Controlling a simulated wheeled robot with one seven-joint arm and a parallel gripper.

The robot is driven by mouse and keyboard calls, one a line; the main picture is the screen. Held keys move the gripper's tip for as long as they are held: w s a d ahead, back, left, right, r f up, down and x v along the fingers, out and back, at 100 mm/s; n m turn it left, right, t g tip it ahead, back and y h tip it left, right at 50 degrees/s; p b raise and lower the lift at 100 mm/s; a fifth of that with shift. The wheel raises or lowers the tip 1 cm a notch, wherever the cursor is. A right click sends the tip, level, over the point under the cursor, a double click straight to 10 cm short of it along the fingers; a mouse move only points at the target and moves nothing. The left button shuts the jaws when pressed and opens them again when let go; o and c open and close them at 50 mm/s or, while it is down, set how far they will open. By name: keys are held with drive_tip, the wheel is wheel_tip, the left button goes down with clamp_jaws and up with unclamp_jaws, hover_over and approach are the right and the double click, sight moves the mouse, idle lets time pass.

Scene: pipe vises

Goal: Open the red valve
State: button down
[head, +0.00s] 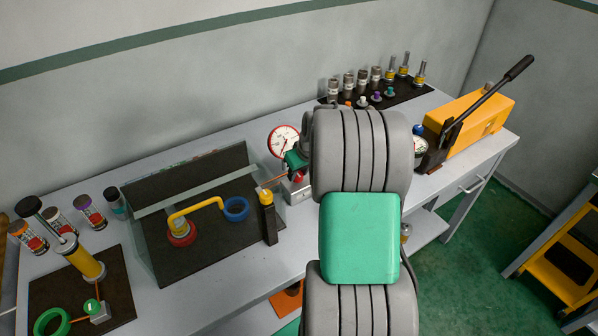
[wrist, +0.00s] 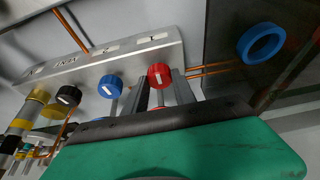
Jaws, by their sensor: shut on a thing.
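The red valve (wrist: 160,75) is a round red knob with a white mark, on a silver manifold block (wrist: 120,54) in the wrist view. My gripper (wrist: 161,88) has one grey finger on each side of the knob and is shut on it.
Copper pipes run from the manifold. A glass-shielded dark stand with a yellow pipe (head: 196,209) and a blue ring (head: 236,209) is to the left. A yellow pump (head: 472,117) with a black lever stands right. Several fittings sit on a black mat (head: 407,92) behind.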

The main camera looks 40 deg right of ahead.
drive_tip(key=shift+n, duration=0.3)
drive_tip(key=n+b, duration=0.1)
drive_tip(key=n+y+b, duration=0.1)
drive_tip(key=n, duration=0.1)
drive_tip(key=shift+d+f, duration=0.15)
drive_tip(key=shift+d, duration=0.05)
drive_tip(key=n+g+y+b, duration=0.1)
drive_tip(key=n, duration=0.3)
drive_tip(key=shift+y, duration=0.4)
drive_tip(key=n, duration=0.3)
drive_tip(key=n+g+y, duration=0.1)
drive_tip(key=shift+w+d+r+n, duration=0.15)
drive_tip(key=shift+w+r+n, duration=0.05)
drive_tip(key=shift+r+n, duration=0.1)
drive_tip(key=n+g+p, duration=0.1)
drive_tip(key=n, duration=0.1)
drive_tip(key=n+p, duration=0.1)
drive_tip(key=n, duration=0.1)
drive_tip(key=shift+w+g+y+p, duration=0.1)
drive_tip(key=shift+g+y+p, duration=0.3)
drive_tip(key=shift+f+n, duration=0.1)
drive_tip(key=shift+n, duration=0.2)
drive_tip(key=c, duration=1)
unclamp_jaws()
